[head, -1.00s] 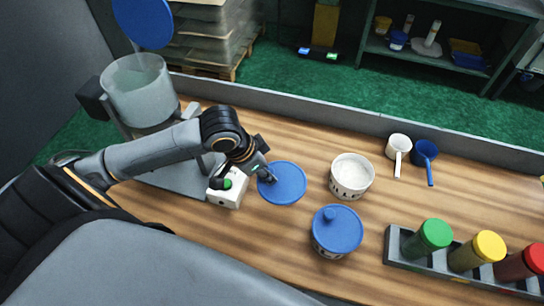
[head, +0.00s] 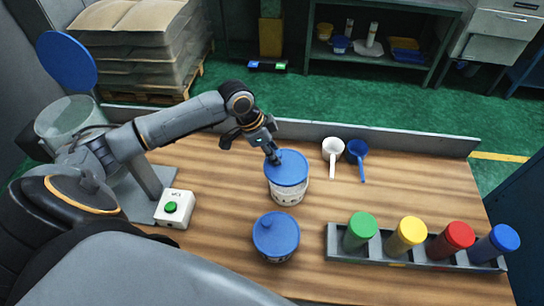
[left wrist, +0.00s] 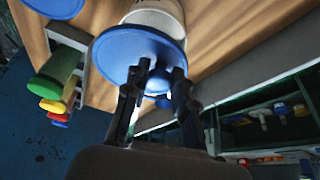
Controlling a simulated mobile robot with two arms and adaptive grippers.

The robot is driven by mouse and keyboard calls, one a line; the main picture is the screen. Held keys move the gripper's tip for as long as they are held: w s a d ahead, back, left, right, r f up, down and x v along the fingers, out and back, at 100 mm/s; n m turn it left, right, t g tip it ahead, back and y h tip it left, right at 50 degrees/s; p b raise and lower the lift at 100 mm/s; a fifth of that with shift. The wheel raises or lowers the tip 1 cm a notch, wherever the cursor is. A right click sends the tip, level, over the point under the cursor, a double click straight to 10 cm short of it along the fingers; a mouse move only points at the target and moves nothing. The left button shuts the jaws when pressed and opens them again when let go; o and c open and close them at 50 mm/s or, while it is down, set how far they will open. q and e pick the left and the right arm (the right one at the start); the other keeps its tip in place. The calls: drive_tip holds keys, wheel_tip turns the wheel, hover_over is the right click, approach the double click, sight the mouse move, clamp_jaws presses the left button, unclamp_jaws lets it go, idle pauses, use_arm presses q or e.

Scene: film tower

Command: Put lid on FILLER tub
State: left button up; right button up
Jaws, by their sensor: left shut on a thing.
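My left gripper (head: 272,157) is shut on the blue lid (head: 289,169), gripping it by its knob. The lid is over the mouth of the white tub (head: 289,194), which carries dark lettering too small to read for sure. In the left wrist view, my fingers (left wrist: 158,85) are around the lid's knob, and the lid (left wrist: 125,50) covers the end of the white tub (left wrist: 158,14). The lid looks level and very close to the rim, but I cannot tell whether it is fully seated. My right gripper is not in view.
A second tub with a blue knobbed lid (head: 276,233) stands in front. A white scoop (head: 333,150) and blue scoop (head: 358,152) lie behind to the right. A grey rack (head: 330,243) holds several colour-capped jars. A white box with a green button (head: 173,209) is at left.

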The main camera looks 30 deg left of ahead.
use_arm(q)
drive_tip(key=shift+w+d+r, duration=0.1)
drive_tip(key=shift+w+r, duration=0.1)
drive_tip(key=shift+w, duration=0.3)
drive_tip(key=shift+w+d, duration=0.1)
drive_tip(key=shift+w, duration=0.1)
drive_tip(key=shift+w+f, duration=0.1)
drive_tip(key=shift+f, duration=0.05)
drive_tip(key=shift+f+b, duration=0.4)
drive_tip(key=shift+b, duration=0.1)
drive_tip(key=shift+f+b, duration=0.6)
drive_tip(key=shift+b, duration=0.2)
wheel_tip(320, 180, down, 2)
drive_tip(key=shift+f+b, duration=0.1)
drive_tip(key=shift+b, duration=1.15)
drive_tip(key=shift+f, duration=1)
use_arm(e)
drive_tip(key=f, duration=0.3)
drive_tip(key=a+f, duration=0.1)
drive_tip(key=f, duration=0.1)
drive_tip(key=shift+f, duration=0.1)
use_arm(q)
drive_tip(key=shift+r, duration=0.1)
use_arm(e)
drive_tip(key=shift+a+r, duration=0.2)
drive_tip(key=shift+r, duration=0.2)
